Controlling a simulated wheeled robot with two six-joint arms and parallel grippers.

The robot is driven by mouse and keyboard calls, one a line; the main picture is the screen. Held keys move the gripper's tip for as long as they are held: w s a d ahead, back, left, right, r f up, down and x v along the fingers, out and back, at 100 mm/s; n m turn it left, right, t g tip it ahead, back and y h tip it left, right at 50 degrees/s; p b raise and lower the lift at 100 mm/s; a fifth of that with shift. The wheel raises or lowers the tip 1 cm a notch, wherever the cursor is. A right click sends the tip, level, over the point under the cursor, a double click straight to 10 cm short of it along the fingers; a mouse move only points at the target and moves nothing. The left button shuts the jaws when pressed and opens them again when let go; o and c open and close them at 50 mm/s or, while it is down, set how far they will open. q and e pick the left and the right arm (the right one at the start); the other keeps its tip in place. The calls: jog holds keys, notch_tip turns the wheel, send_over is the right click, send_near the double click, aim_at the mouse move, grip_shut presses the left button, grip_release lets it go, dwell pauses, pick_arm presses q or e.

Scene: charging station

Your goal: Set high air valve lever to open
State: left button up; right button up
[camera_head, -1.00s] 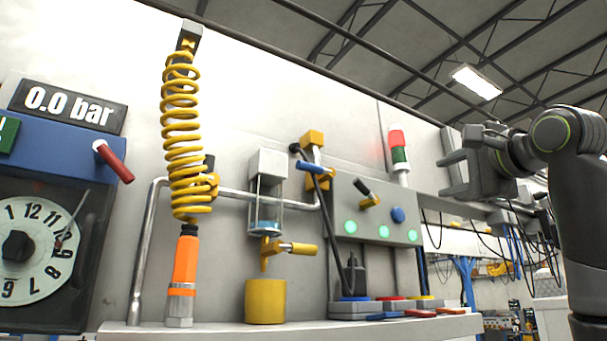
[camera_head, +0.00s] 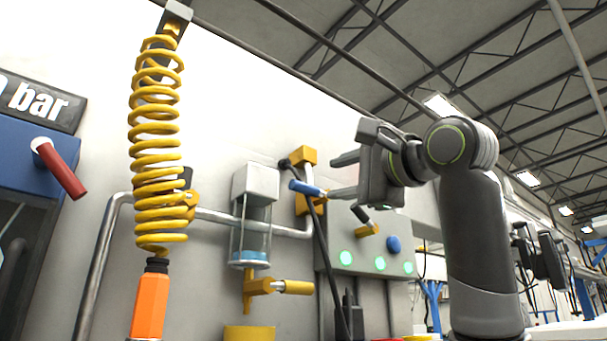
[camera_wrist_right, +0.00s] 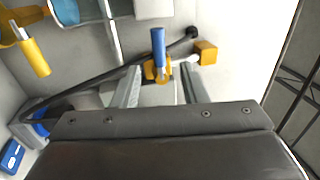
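The air valve has a blue lever (camera_head: 306,188) on a yellow body (camera_head: 304,207), set on the metal pipe on the wall. The lever lies roughly crosswise in the head view, its free end to the left. My right gripper (camera_head: 340,177) is open and empty, just right of the lever, with its fingers pointing left towards it. In the right wrist view, the blue lever (camera_wrist_right: 158,48) shows between and beyond the two spread fingertips (camera_wrist_right: 158,82); I cannot tell whether they touch it. The yellow body (camera_wrist_right: 152,72) is partly hidden there. My left gripper is not in view.
A black hose (camera_head: 322,235) hangs by the valve. A grey panel (camera_head: 372,244) with green lights is below my right gripper. A glass filter bowl (camera_head: 252,232) with a yellow lower valve (camera_head: 262,287) and a coiled yellow hose (camera_head: 158,150) stand left.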

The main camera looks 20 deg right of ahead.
aim_at(307, 186)
jog(key=p+x, duration=0.3)
jog(key=x, duration=0.4)
jog(key=shift+w+r+p, duration=0.1)
jog(key=shift+p, duration=0.25)
jog(key=p+x, duration=0.1)
jog(key=x, duration=0.1)
jog(key=shift+w+p, duration=0.3)
jog(key=shift+p, duration=0.1)
jog(key=shift+w+a, duration=0.3)
jog(key=shift+w, duration=0.25)
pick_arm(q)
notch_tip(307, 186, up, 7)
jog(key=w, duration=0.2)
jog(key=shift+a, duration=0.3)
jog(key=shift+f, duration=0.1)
pick_arm(e)
jog(key=shift+s+d, duration=0.1)
jog(key=shift+s, duration=0.05)
jog(key=shift+c, duration=0.5)
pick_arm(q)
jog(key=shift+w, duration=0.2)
pick_arm(e)
grip_shut()
